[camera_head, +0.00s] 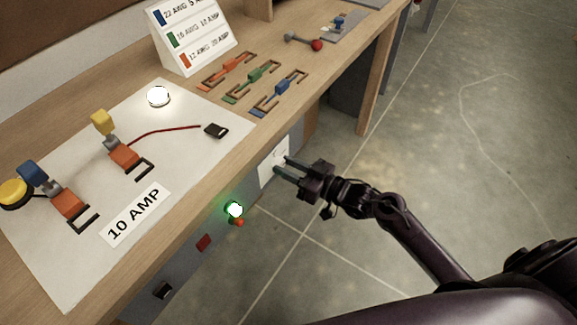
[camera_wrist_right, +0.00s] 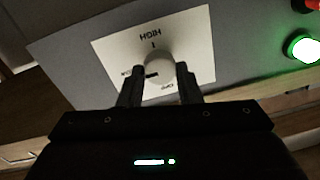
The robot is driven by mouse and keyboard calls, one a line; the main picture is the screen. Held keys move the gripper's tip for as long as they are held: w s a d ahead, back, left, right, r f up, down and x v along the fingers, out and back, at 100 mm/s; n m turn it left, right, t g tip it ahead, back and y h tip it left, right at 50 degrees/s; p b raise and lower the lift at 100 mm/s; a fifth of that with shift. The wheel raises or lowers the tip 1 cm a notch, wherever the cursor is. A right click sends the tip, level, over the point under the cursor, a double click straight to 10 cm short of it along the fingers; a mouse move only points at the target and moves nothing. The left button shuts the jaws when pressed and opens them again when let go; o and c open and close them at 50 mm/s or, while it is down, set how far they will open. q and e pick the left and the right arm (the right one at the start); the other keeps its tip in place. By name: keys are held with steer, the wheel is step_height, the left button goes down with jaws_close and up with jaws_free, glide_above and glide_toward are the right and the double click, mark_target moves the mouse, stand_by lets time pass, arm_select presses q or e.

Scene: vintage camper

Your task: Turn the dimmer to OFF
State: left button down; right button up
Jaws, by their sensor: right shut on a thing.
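The dimmer is a round white knob (camera_wrist_right: 158,66) on a white square plate (camera_wrist_right: 198,46) in the right wrist view. HIGH is printed upside down above the knob, with a tick under it. Smaller labels to the left and below are partly hidden and hard to read. A dark mark shows at the knob's lower left. My right gripper (camera_wrist_right: 160,78) has a finger on each side of the knob and is shut on it. In the head view the plate (camera_head: 268,172) is on the bench front, with my right gripper (camera_head: 281,166) at it. My left gripper is not in view.
A lit green lamp (camera_head: 235,209), a red button (camera_head: 204,243) and a black switch (camera_head: 162,291) are along the bench front. The bench top holds a white board (camera_head: 70,140), coloured wire pieces (camera_head: 258,80) and a sign (camera_head: 190,35). Floor to the right is clear.

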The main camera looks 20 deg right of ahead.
steer(key=shift+n, duration=0.4)
steer(key=shift+c, duration=0.4)
steer(key=n, duration=0.3)
steer(key=shift+n, duration=0.4)
steer(key=n, duration=0.4)
steer(key=shift+b, duration=0.3)
steer(key=n+b, duration=0.1)
steer(key=n, duration=0.3)
steer(key=n+h+b, duration=0.1)
steer(key=n, duration=0.3)
steer(key=shift+s+a+n, duration=0.15)
steer(key=shift+n, duration=0.15)
steer(key=o, duration=1)
